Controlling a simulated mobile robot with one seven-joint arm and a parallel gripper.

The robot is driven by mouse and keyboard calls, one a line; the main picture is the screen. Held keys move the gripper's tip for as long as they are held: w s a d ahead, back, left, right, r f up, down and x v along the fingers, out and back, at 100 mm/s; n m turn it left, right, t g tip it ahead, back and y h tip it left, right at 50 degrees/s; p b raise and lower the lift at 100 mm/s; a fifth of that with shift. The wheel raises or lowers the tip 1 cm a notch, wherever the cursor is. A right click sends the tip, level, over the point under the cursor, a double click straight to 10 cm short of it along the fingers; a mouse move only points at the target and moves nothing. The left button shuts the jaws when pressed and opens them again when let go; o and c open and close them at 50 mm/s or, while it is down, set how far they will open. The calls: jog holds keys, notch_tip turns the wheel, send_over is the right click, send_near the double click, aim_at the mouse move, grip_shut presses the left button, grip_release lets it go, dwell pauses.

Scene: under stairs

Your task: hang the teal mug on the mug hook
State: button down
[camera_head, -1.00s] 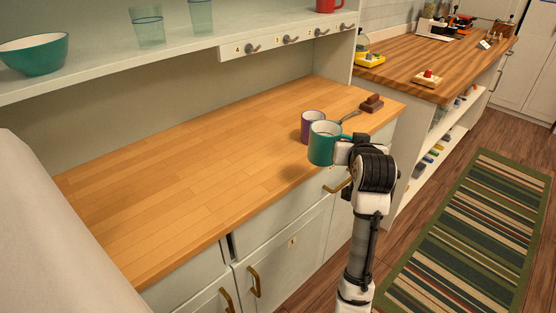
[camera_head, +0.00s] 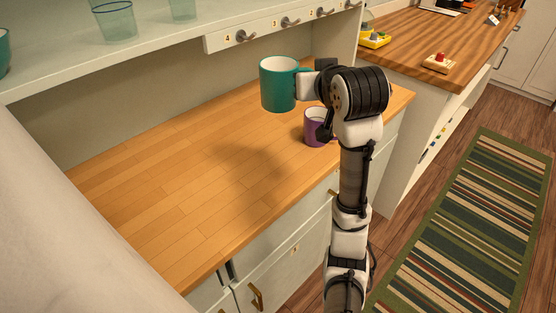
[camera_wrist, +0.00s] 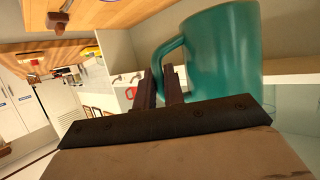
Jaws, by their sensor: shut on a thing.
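The teal mug (camera_head: 278,85) is held upright in the air above the wooden counter, in front of and below the hook rail. My gripper (camera_head: 310,82) is shut on its handle, which points right. In the wrist view the teal mug (camera_wrist: 226,55) fills the upper right, with its handle between the fingers of my gripper (camera_wrist: 160,88). The mug hooks are metal hooks on a white rail under the shelf. The leftmost hook (camera_head: 246,36) and the second hook (camera_head: 290,21) look empty, with no mug on them.
A purple mug (camera_head: 314,128) stands on the counter (camera_head: 190,160) below my gripper, partly hidden by my arm. The shelf (camera_head: 150,55) above holds glasses, one of them a clear glass (camera_head: 115,22). The counter's left part is clear.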

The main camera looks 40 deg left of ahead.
notch_tip(320, 180, down, 20)
jog(key=shift+r+p, duration=0.1)
jog(key=shift+p, duration=0.3)
dwell(0.3)
jog(key=c, duration=1.5)
grip_release()
jog(key=shift+f, duration=0.2)
jog(key=shift+r, duration=0.15)
jog(key=p+v, duration=0.8)
jog(key=v, duration=0.4)
jog(key=shift+p, duration=0.3)
